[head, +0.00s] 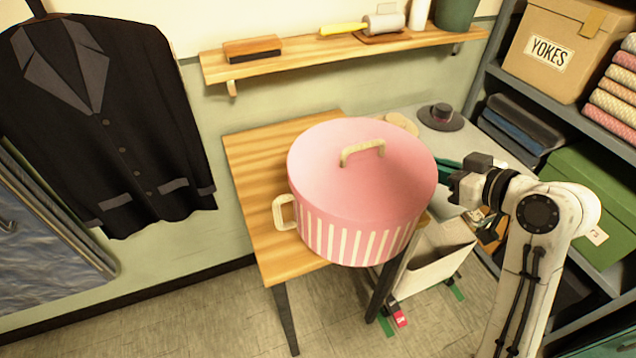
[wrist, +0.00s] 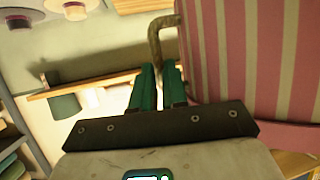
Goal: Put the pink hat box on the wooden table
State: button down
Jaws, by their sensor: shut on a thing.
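The pink hat box (head: 360,225) has cream stripes, a plain pink lid, a cream top handle and side handles. It is upright over the wooden table (head: 252,170), covering much of its top and right side. I cannot tell whether its base touches the table. My gripper (head: 446,169) is at the box's right side, its green fingers partly hidden by the box. In the wrist view, the fingers (wrist: 158,85) are closed around the side handle (wrist: 155,42), beside the striped wall.
A wall shelf (head: 300,62) with a brush and a roller is behind the table. A dark jacket (head: 110,120) hangs at left. Shelving (head: 600,118) with boxes stands at right. An open cream bin (head: 425,272) is on the floor beside the table. The table's left strip is bare.

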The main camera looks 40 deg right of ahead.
jog(key=shift+s, duration=0.1)
jog(key=shift+w+d+f+b, duration=0.55)
jog(key=shift+w+d+f, duration=0.3)
jog(key=shift+w+f, duration=1.35)
jog(key=shift+w+d+f+b, duration=0.6)
jog(key=shift+w+d+f, duration=0.25)
jog(key=shift+w+f, duration=1.25)
jog(key=shift+w+d+f+b, duration=0.55)
jog(key=shift+w+d+f, duration=0.3)
jog(key=shift+w+f, duration=1.35)
